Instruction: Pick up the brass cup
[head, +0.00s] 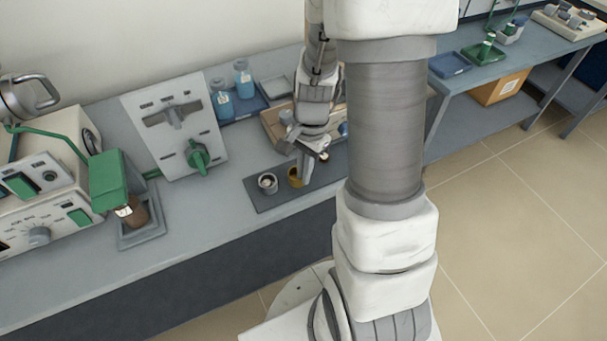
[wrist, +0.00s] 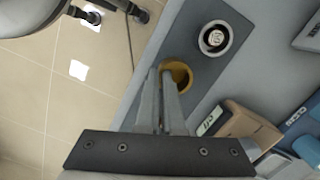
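The brass cup (head: 295,177) stands upright on a dark grey mat on the bench, in the head view. In the wrist view its yellow rim and hollow inside (wrist: 180,72) show. My gripper (head: 305,178) points down at the cup's right side in the head view. In the wrist view my gripper's two fingers (wrist: 160,73) are close together with a narrow gap, their tips at the left rim of the cup. The right finger overlaps the rim. Whether the fingers pinch the cup's wall is not clear.
A grey cup (head: 267,183) stands on the mat (head: 262,204) beside the brass cup. A white panel with a green knob (head: 197,155) stands left. The bench front is clear.

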